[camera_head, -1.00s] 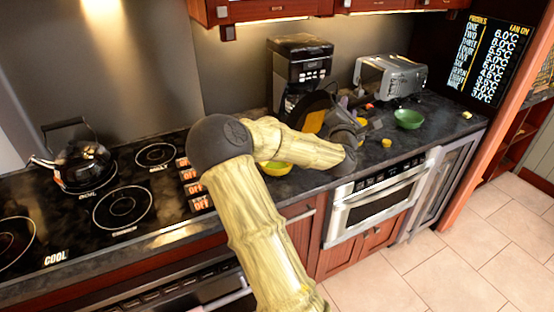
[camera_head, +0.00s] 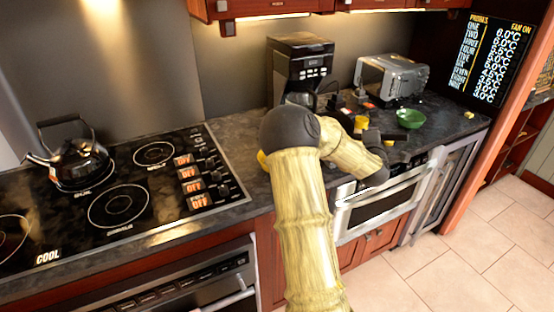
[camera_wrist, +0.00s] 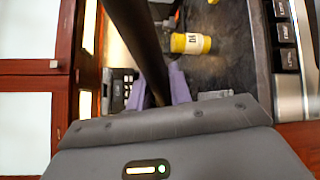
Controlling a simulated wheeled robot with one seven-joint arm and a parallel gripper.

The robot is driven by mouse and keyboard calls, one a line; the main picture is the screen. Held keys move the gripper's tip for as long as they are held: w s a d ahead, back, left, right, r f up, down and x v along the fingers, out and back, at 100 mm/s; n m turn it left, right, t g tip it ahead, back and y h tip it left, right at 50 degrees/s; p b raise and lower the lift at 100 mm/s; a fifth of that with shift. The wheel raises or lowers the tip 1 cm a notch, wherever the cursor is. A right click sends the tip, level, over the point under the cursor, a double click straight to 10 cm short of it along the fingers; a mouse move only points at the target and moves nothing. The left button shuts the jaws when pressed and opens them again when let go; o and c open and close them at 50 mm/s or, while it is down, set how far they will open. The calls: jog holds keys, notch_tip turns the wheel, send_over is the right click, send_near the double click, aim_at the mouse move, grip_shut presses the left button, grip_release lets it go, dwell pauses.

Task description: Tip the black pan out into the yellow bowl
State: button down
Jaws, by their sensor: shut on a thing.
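My gripper (camera_wrist: 158,88) is shut on the dark handle of the black pan (camera_wrist: 138,40), which runs up between its purple fingers in the wrist view. The pan's body is not clearly visible in either view, so its tilt and contents cannot be told. In the head view my arm reaches over the counter and its wrist is right of the coffee maker's front. Only a thin yellow sliver of the yellow bowl (camera_head: 262,158) shows left of my dark elbow joint. The rest of the bowl is hidden behind my arm.
A coffee maker (camera_head: 300,65) and toaster oven (camera_head: 393,78) stand at the back. A green bowl (camera_head: 410,118) is on the right of the counter. A yellow can (camera_wrist: 192,43) lies near the gripper. A kettle (camera_head: 75,158) sits on the stove at left.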

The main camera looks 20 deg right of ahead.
jog(key=shift+s+d+r+m+y+p, duration=0.15)
jog(key=shift+d+r+m+p, duration=0.15)
jog(key=shift+d+p, duration=0.2)
jog(key=shift+s+d+r+m+y+p, duration=0.1)
jog(key=shift+d+r+m+y+p, duration=0.1)
jog(key=shift+d+m+p, duration=0.25)
jog(key=shift+d, duration=0.1)
dwell(0.9)
